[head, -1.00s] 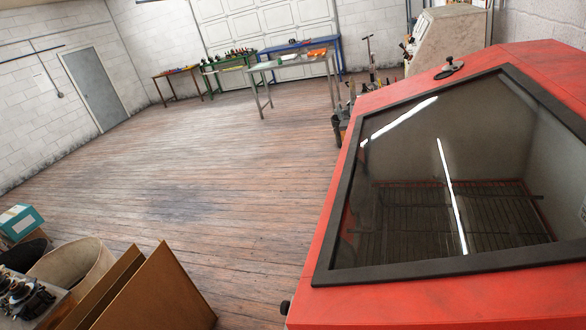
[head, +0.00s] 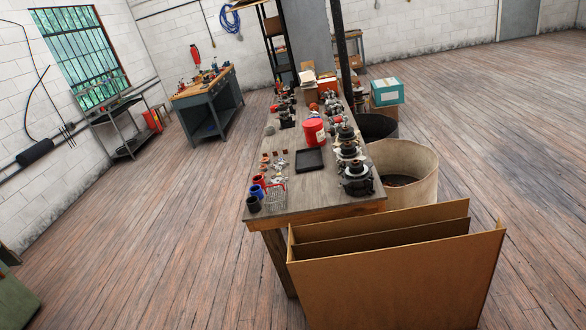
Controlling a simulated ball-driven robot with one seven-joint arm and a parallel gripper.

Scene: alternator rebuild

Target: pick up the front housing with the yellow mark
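Several dark metal alternator parts stand in a row along the right edge of a long wooden workbench (head: 310,198). The nearest part (head: 357,180) is at the front right corner, with another part (head: 348,150) behind it. More dark parts (head: 287,117) stand on the left side farther back. They are too small to tell which are front housings, and I cannot make out a yellow mark on any of them. My gripper is not in view.
The bench also holds a red tub (head: 314,132), a black tray (head: 310,160), a wire basket (head: 275,198) and small cups. Cardboard sheets (head: 400,280) block the bench's front right. A round bin (head: 412,160) stands at its right. The floor to the left is clear.

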